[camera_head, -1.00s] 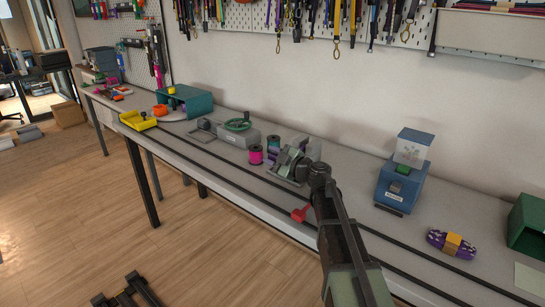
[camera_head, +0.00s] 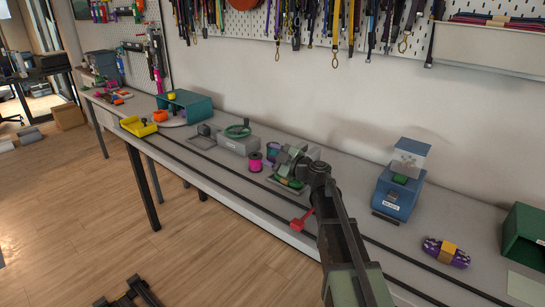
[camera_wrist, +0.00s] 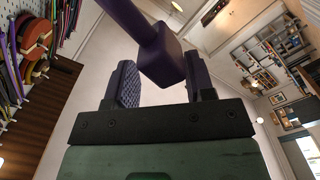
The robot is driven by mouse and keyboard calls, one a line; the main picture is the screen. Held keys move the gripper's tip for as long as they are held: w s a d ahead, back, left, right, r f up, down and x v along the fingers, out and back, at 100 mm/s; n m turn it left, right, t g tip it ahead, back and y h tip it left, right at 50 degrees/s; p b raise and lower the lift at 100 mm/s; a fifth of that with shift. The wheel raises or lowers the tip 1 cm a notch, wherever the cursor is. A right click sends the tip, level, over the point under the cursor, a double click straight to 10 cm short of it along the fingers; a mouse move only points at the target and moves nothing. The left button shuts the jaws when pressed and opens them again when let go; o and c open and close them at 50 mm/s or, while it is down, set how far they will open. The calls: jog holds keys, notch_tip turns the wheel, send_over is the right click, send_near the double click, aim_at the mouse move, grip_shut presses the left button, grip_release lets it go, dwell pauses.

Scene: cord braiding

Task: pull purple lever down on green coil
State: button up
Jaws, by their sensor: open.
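In the wrist view, the purple lever (camera_wrist: 140,22) comes down from the top and ends in a blocky purple knob (camera_wrist: 162,65). The knob lies between the two dark fingers of my gripper (camera_wrist: 162,85), which stand apart on either side of it. A gap shows on the left; the right finger is very close, and contact cannot be told. In the head view, my arm reaches over the bench to a grey machine (camera_head: 284,161) with a green coil (camera_head: 290,183) low at its front. My wrist hides part of the machine, and the lever is not clear there.
A pink spool (camera_head: 255,162) and a grey box with a green wheel (camera_head: 237,131) stand left of the machine. A blue device (camera_head: 396,192) stands to the right. A red handle (camera_head: 301,222) sits on the front rail beside my arm. The bench between machine and blue device is clear.

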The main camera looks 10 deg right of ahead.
notch_tip(320, 180, up, 16)
jog(key=p, duration=1.4)
jog(key=shift+r+p, duration=0.15)
jog(key=shift+p, duration=0.2)
